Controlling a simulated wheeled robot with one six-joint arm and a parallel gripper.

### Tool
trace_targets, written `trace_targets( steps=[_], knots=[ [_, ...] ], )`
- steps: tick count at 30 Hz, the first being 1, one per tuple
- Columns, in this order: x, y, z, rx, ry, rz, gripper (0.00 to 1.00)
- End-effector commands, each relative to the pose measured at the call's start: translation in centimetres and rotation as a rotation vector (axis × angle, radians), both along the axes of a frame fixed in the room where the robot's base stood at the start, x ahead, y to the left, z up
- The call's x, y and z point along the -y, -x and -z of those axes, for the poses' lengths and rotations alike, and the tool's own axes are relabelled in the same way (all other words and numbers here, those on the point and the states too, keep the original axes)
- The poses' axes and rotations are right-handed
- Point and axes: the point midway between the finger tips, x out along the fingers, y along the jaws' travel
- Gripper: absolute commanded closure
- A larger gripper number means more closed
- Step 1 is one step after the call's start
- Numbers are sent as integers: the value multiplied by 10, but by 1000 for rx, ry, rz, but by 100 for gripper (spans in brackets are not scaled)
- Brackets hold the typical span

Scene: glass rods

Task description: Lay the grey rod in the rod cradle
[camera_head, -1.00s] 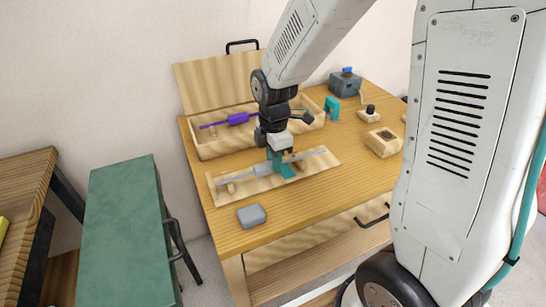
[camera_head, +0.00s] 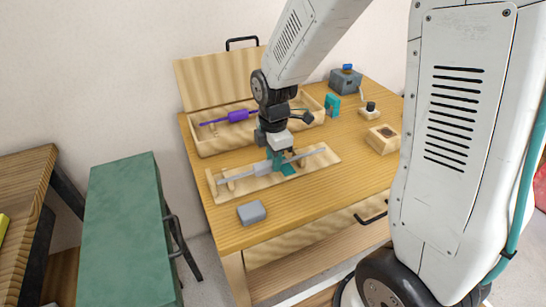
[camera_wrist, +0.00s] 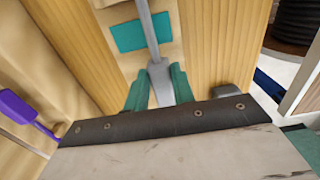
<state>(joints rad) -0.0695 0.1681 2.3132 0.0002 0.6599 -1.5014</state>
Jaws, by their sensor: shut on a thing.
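The grey rod (camera_head: 311,155) has a thicker grey sleeve near its middle and lies lengthwise along the rod cradle. The rod cradle (camera_head: 213,194) is a pale wooden board with small uprights and a teal pad, at the front of the table. My gripper (camera_head: 276,168) has teal fingers and is shut on the rod's sleeve, above the board. In the wrist view the rod (camera_wrist: 149,28) runs away from between my fingers (camera_wrist: 158,92), over the teal pad (camera_wrist: 140,36). I cannot tell whether the rod touches the uprights.
An open wooden box (camera_head: 205,150) behind the cradle holds a purple-sleeved rod (camera_head: 238,116). A grey block (camera_head: 252,212) sits in front of the cradle. A wooden block (camera_head: 383,139) with a dark recess stands to the right. The table's front right is clear.

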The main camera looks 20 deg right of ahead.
Motion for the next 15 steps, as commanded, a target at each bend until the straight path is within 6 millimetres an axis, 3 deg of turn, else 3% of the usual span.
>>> trace_targets(
  steps=[2, 3, 5, 15],
  knots=[
    [0, 0, 0, 0, 0, 0, 99],
    [0, 0, 0, 0, 0, 0, 64],
    [0, 0, 0, 0, 0, 0, 50],
    [0, 0, -4, 1, 0, 0, 50]
  ],
)
